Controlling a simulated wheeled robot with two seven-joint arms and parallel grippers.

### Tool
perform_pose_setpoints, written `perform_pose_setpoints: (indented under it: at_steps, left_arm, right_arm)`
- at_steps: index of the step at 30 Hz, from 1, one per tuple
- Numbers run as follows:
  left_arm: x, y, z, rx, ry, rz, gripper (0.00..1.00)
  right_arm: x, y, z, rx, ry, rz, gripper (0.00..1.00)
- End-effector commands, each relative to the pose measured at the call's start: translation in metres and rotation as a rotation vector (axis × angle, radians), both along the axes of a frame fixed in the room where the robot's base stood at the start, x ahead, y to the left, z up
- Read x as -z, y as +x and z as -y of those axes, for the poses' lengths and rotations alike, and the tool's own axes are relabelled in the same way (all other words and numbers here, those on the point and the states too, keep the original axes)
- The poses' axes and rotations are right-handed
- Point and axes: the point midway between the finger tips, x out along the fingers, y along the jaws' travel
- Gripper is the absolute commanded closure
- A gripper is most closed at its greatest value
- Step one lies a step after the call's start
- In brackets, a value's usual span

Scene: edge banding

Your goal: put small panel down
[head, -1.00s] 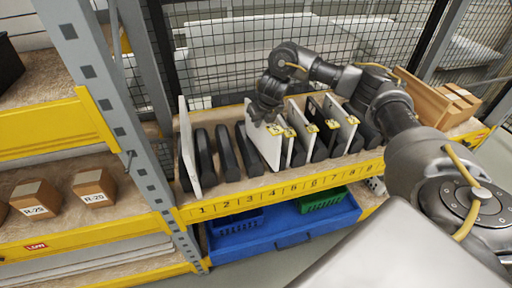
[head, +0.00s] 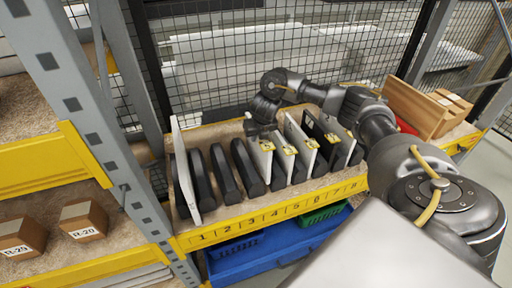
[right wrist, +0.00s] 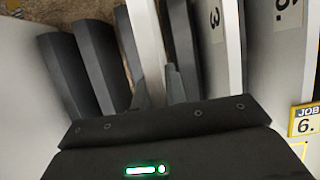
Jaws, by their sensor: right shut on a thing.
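The small white panel (head: 260,158) stands upright among the black dividers around the slot marked 4 on the rack shelf. My right gripper (head: 262,128) is at its top edge. In the right wrist view the panel (right wrist: 146,42) shows edge-on between the two dark fingers of my right gripper (right wrist: 160,88), which is shut on it. Its lower end is hidden in the head view, so I cannot tell whether it touches the shelf. My left gripper is in no view.
More white panels with yellow labels (head: 308,150) stand close on the right. Black dividers (head: 222,172) form empty slots on the left, beside a tall white panel (head: 184,165). A wooden box (head: 415,105) is at the right end; a blue tray (head: 270,250) sits below.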

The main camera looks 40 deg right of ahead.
Motion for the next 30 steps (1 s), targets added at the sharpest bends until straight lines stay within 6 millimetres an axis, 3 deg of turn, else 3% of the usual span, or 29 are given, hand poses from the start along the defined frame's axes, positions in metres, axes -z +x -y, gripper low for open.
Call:
perform_pose_setpoints:
  at_steps: [8,12,17,29,30]
  left_arm:
    - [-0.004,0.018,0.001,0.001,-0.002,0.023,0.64]
    - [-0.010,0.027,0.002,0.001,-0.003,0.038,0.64]
    - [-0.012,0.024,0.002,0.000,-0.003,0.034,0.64]
    - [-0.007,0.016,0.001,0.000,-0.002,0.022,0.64]
    - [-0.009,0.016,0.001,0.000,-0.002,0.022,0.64]
  right_arm:
    - [0.013,0.002,-0.002,-0.003,0.001,0.001,1.00]
    - [0.031,0.001,-0.002,-0.001,0.001,-0.001,1.00]
    - [0.046,0.003,-0.003,-0.003,0.001,0.001,1.00]
    - [0.052,0.003,-0.003,-0.004,0.001,0.002,1.00]
    - [0.051,0.002,-0.003,-0.004,0.000,0.001,0.81]
